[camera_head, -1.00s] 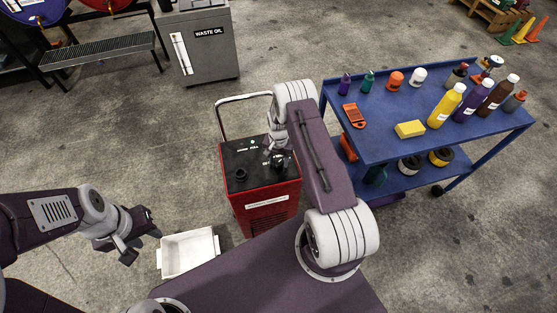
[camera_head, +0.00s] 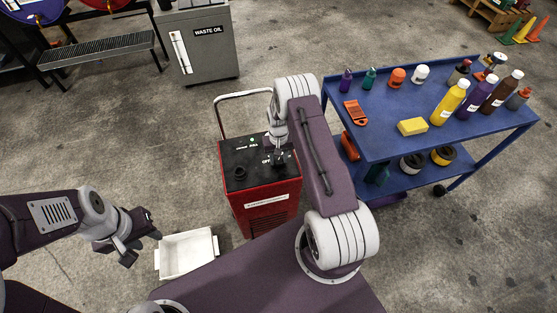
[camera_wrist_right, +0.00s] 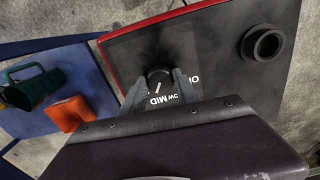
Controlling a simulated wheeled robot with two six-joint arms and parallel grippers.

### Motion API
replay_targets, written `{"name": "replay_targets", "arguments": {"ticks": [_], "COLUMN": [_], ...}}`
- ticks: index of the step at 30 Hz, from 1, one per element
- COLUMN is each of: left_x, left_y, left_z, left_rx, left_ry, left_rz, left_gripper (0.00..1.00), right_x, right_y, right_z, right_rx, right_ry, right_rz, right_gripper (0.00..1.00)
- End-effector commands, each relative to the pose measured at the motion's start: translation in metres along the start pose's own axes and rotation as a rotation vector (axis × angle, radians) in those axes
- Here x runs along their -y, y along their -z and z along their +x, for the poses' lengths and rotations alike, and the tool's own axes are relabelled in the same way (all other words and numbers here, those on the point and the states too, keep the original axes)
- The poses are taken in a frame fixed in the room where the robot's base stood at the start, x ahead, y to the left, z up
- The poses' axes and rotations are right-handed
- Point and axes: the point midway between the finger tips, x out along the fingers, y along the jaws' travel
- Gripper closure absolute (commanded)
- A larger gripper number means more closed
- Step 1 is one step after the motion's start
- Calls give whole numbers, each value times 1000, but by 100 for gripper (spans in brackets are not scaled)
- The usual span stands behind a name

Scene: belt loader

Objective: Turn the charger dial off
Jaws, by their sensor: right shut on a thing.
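The charger is a red box (camera_head: 270,212) with a black top panel, standing on the floor at the centre of the head view. Its small black dial (camera_wrist_right: 158,76) has a white pointer line and shows in the right wrist view. The words MID and LOW are legible beside it, with another label partly covered. My right gripper (camera_wrist_right: 160,88) is shut on the dial, one finger on each side. In the head view my right gripper (camera_head: 277,160) covers the dial, and an OFF label shows beside it. My left gripper (camera_head: 145,236) is open and empty, left of the charger.
A black round socket or cap (camera_wrist_right: 263,45) rises from the charger top. A white bin (camera_head: 186,254) sits on the floor left of the charger. A blue cart (camera_head: 385,135) with bottles stands close on the right. A waste oil cabinet (camera_head: 205,60) is behind.

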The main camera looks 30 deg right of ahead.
Motion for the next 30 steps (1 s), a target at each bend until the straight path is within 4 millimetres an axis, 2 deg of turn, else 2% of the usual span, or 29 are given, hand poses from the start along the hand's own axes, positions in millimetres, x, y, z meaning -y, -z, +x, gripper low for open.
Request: {"name": "replay_targets", "arguments": {"ticks": [9, 30], "left_x": [0, 1], "left_y": [-2, -4], "left_z": [15, 34], "left_rx": [0, 0], "left_ry": [0, 0], "left_rz": [0, 0], "left_gripper": [64, 64], "right_x": [0, 0], "right_y": [1, 1], "right_z": [1, 0], "right_rx": [-3, -3], "right_ry": [0, -1], "right_rz": [-297, -962], "right_gripper": [100, 100]}}
